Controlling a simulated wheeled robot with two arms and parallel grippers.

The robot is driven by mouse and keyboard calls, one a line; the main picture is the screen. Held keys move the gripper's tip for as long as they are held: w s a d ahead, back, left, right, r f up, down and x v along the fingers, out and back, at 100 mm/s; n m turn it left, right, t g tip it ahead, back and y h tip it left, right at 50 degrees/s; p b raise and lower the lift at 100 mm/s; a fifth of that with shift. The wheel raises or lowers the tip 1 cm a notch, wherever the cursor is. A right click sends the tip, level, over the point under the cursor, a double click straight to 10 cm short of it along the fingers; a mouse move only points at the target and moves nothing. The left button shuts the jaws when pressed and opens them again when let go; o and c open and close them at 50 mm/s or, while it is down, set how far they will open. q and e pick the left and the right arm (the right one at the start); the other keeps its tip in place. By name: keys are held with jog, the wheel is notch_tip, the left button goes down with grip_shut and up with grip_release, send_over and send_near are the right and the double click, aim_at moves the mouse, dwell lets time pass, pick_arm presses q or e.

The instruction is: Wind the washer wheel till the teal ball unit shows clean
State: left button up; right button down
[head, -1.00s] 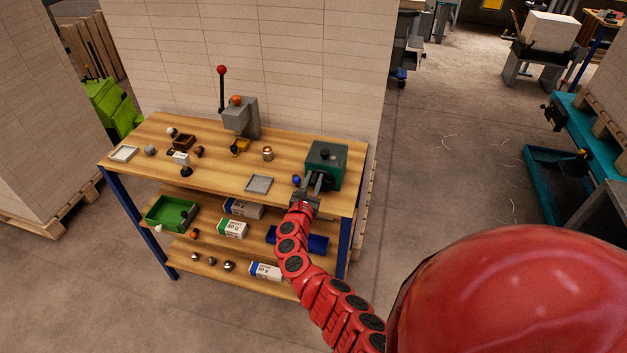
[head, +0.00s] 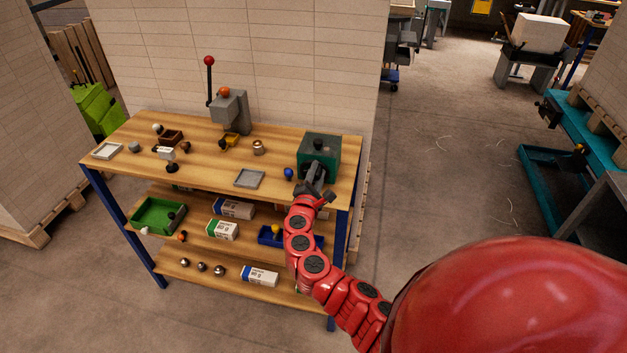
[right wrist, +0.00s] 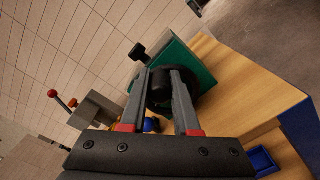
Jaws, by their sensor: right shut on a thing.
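The washer is a green box (head: 320,152) with a black knob on top, at the right end of the workbench. Its black wheel (right wrist: 158,95) is on the side facing me. My right gripper (head: 318,172) is at this wheel, shut on it; its two grey fingers straddle the wheel in the right wrist view (right wrist: 162,82). A blue ball piece (head: 289,173) stands on the bench just left of the washer. I cannot make out a teal ball unit; the inside of the washer is hidden. My left gripper is not in view.
On the wooden bench (head: 215,168) stand a grey press (head: 232,110) with a red-knobbed lever, a grey tray (head: 250,179), a white tray (head: 107,151) and small ball pieces. Shelves below hold a green bin (head: 158,215), a blue bin (head: 268,237) and paper reams. Pallet stacks stand behind.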

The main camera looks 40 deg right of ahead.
aim_at(327, 175)
jog(key=f+m+b, duration=0.1)
jog(key=m+b, duration=0.2)
jog(key=b, duration=0.1)
jog(key=s+d+f+m+b, duration=0.1)
jog(key=m+b, duration=0.2)
jog(key=b, duration=0.2)
jog(key=f+m+b, duration=0.1)
jog(key=m+b, duration=0.3)
jog(key=shift+s+d+f, duration=0.25)
jog(key=shift+s, duration=0.15)
jog(key=f+m+b, duration=0.1)
jog(key=m+b, duration=0.2)
jog(key=b, duration=0.3)
jog(key=f+m+b, duration=0.1)
jog(key=m+b, duration=0.3)
jog(key=b, duration=0.1)
jog(key=f+m+b, duration=0.1)
jog(key=m+b, duration=0.3)
jog(key=b, duration=0.2)
jog(key=shift+w+a+f+b, duration=0.15)
jog(key=shift+w+a+b, duration=0.15)
jog(key=shift+w+a, duration=0.1)
jog(key=shift+w+a+m+b, duration=0.1)
jog(key=shift+w+m+b, duration=0.05)
jog(key=shift+m+b, duration=0.75)
jog(key=c, duration=0.6)
grip_release()
jog(key=shift+c, duration=0.2)
